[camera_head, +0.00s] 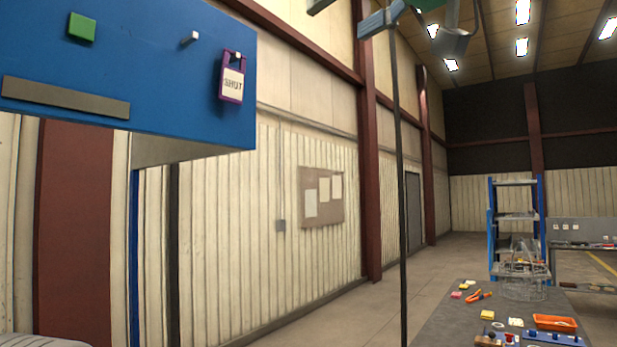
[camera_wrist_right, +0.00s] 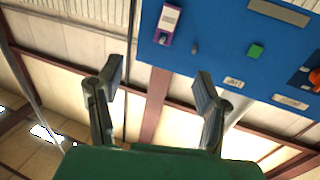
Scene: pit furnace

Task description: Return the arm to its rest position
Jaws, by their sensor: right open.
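My right gripper (camera_head: 340,16) is at the top edge of the head view, partly cut off, with its green body to the right of the fingers. In the right wrist view my right gripper (camera_wrist_right: 159,76) has its two fingers spread wide, with nothing between them. The blue panel (camera_head: 150,60) is at the upper left of the head view, to the left of the gripper and apart from it. It also shows in the wrist view (camera_wrist_right: 215,45), turned over, beyond the fingertips. My left gripper is in neither view.
A purple-framed tag marked SHUT (camera_head: 232,84) hangs on a panel peg, beside a green square (camera_head: 82,27). A thin dark pole (camera_head: 399,180) stands before the wall. A bench (camera_head: 440,325) with small parts and an orange tray (camera_head: 554,323) is at lower right. Open floor lies between.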

